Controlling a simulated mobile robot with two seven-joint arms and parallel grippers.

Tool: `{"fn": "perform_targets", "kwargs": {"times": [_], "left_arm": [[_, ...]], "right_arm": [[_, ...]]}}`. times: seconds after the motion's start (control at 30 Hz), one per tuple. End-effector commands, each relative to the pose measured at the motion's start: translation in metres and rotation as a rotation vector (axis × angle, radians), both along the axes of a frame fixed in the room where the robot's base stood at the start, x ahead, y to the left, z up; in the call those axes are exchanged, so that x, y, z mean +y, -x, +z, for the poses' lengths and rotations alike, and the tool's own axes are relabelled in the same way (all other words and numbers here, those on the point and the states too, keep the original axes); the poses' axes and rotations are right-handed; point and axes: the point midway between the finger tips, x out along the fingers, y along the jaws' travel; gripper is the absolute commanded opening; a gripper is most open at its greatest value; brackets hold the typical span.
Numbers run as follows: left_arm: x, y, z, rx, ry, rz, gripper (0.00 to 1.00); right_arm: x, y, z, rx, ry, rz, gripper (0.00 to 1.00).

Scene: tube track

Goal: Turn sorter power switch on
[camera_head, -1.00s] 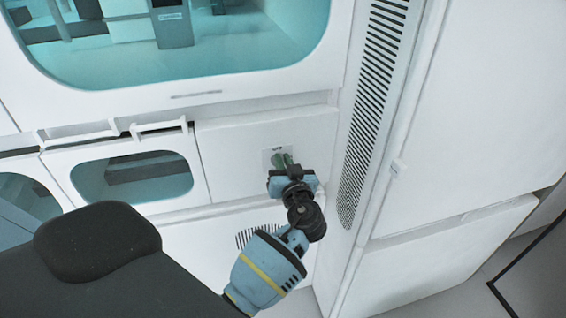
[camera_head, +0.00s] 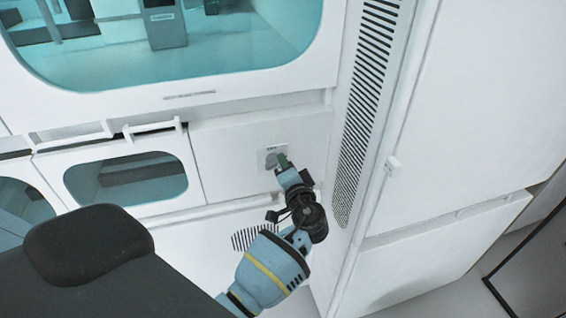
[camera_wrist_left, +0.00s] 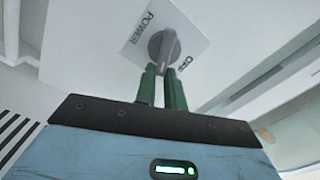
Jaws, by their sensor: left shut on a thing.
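The power switch is a grey rotary knob (camera_wrist_left: 163,46) on a white square plate printed POWER and OFF; its plate (camera_head: 265,153) shows on the white cabinet panel in the head view. My left gripper (camera_wrist_left: 166,72) has its green fingers shut on the knob, one on each side. In the head view the left gripper (camera_head: 282,160) reaches up to the plate from below, rolled so that its fingers overlap and partly cover the knob. I cannot tell for sure which label the knob points at. My right gripper is not in view.
A vertical slotted vent strip (camera_head: 362,110) stands right of the switch. A large teal window (camera_head: 230,50) is above, and a smaller windowed door (camera_head: 125,180) with a handle is to the left. A plain white cabinet (camera_head: 470,100) fills the right side.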

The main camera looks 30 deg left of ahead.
Motion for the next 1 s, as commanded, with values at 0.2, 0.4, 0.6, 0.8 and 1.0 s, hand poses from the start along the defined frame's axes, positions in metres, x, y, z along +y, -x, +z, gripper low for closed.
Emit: {"fn": "perform_targets", "kwargs": {"times": [0.2,0.4,0.6,0.8,1.0], "left_arm": [[-0.001,-0.002,-0.001,0.139,-0.122,0.000,0.00],[-0.001,-0.002,-0.005,0.242,-0.210,0.001,0.00],[-0.001,-0.002,-0.008,0.307,-0.266,0.000,0.00],[-0.001,-0.002,-0.009,0.339,-0.293,0.000,0.00],[-0.001,-0.002,-0.010,0.348,-0.300,0.000,0.00]], "right_arm": [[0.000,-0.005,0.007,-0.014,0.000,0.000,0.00],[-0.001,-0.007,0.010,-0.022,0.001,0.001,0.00],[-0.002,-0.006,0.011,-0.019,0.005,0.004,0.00],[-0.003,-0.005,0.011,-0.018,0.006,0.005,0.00],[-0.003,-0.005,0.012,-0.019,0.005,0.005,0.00]]}}
